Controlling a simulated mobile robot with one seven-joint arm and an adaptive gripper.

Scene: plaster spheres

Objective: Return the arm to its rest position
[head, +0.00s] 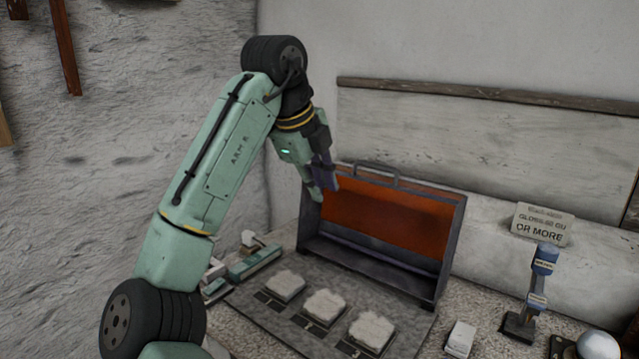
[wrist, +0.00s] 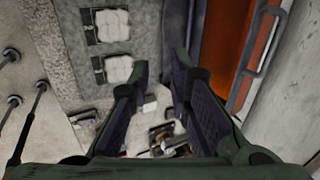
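My arm (head: 220,150) rises from the lower left, bends at a high black joint and comes down towards the orange-backed case. My gripper (head: 325,186) points down in front of the case's upper left part, above the bench. In the wrist view its two dark fingers (wrist: 160,66) stand apart with nothing held between them. The bench surface shows through the gap, well beyond the fingertips.
The open dark case (head: 450,240) with an orange back panel stands close to my gripper. Several white plaster pieces (head: 325,306) lie on a grey board. A blue stand (head: 537,290), a sign (head: 542,224) and a white sphere (head: 598,345) are at right. Walls rise behind.

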